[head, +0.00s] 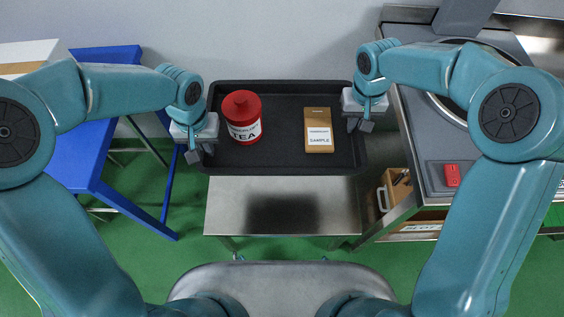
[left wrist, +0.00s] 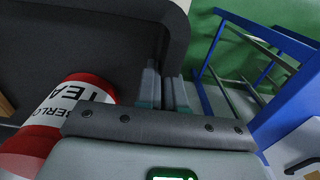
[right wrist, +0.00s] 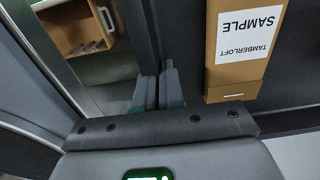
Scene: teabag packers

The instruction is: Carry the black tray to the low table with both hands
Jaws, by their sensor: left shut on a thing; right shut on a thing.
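The black tray (head: 277,150) is held level between my two grippers, above a low metal table (head: 225,207) whose top shows a dark shadow. A red tea canister (head: 241,105) stands on the tray's left side, and a brown sample box (head: 318,142) lies on its right side. My left gripper (head: 205,148) is shut on the tray's left rim; the left wrist view shows its fingers (left wrist: 165,88) on that rim. My right gripper (head: 357,122) is shut on the right rim, as the right wrist view (right wrist: 158,88) also shows. The tray hides the table's far part.
A blue table (head: 88,150) stands at the left with a white box on it. A grey counter (head: 415,150) with a round basin and a red item (head: 452,175) is at the right. A wooden crate (head: 397,188) sits low beside it. Green floor shows between.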

